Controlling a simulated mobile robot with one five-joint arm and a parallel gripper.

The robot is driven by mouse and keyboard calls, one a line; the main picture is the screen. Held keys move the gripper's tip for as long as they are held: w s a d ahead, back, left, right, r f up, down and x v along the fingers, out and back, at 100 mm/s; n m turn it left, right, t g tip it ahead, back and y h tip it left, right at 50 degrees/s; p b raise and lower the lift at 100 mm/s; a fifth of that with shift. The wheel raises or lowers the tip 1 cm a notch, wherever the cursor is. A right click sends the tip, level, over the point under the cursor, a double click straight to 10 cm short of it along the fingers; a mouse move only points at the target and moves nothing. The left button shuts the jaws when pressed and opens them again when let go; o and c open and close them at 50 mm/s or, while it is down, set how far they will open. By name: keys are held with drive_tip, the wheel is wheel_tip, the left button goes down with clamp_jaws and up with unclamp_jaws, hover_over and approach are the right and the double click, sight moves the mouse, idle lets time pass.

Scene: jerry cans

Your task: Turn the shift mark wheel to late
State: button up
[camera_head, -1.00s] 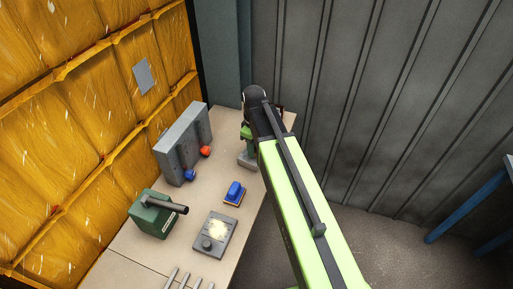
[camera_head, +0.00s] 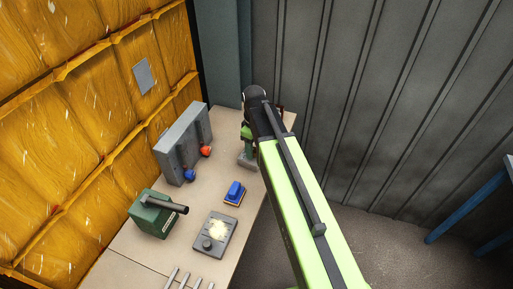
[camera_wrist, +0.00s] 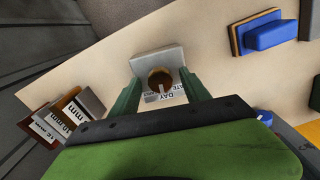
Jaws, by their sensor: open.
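The shift mark wheel (camera_wrist: 160,78) is a round brown knob with a pale line on its face, mounted on a grey block (camera_wrist: 158,60). The line points toward the lower side of the picture in the wrist view, near a printed label (camera_wrist: 166,97) reading DAY, with part of another word beside it. My gripper (camera_wrist: 160,76) is open, with one green finger on each side of the wheel; I cannot tell whether they touch it. In the head view my gripper (camera_head: 247,138) is above the grey block (camera_head: 248,161), and my arm hides the wheel.
On the bench (camera_head: 139,244) stand a blue block on a wooden base (camera_head: 235,192), a grey panel with a knob (camera_head: 214,235), a green box with a dark bar (camera_head: 153,215) and a grey unit with red and blue knobs (camera_head: 183,145). Marked plates (camera_wrist: 68,118) stand left of my gripper.

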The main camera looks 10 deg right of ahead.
sight(254, 150)
wheel_tip(254, 150, up, 18)
drive_tip(key=p, duration=1.7)
drive_tip(key=shift+f, duration=0.2)
drive_tip(key=shift+f, duration=0.2)
wheel_tip(254, 150, down, 17)
drive_tip(key=b, duration=1.7)
drive_tip(key=shift+f, duration=0.2)
drive_tip(key=shift+r, duration=0.1)
clamp_jaws()
